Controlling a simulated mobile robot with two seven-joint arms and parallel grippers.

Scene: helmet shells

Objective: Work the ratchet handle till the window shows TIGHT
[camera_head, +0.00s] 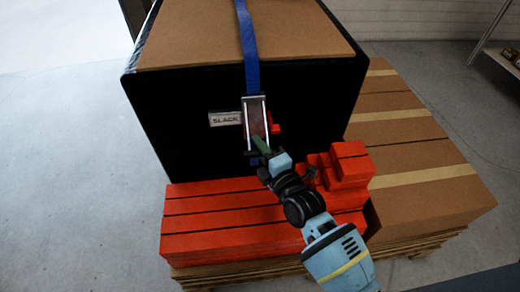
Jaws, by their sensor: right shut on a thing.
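The ratchet (257,115) hangs on a blue strap (246,45) against the front of a black crate (170,120). Its window (225,118) beside it reads SLACK. A green ratchet handle (260,144) shows at the lower end of the ratchet. My right gripper (264,153) is shut on the handle, its arm coming up from the lower right. The fingers partly hide the handle's end. A small red part (275,128) sticks out at the ratchet's right side. My left gripper is not in view.
Red blocks (215,212) lie in front of the crate, with smaller red blocks (350,160) stacked near my right arm. Cardboard boxes (420,150) with tan bands stand on the right. A shelf (500,50) is at the far right. The grey floor at left is clear.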

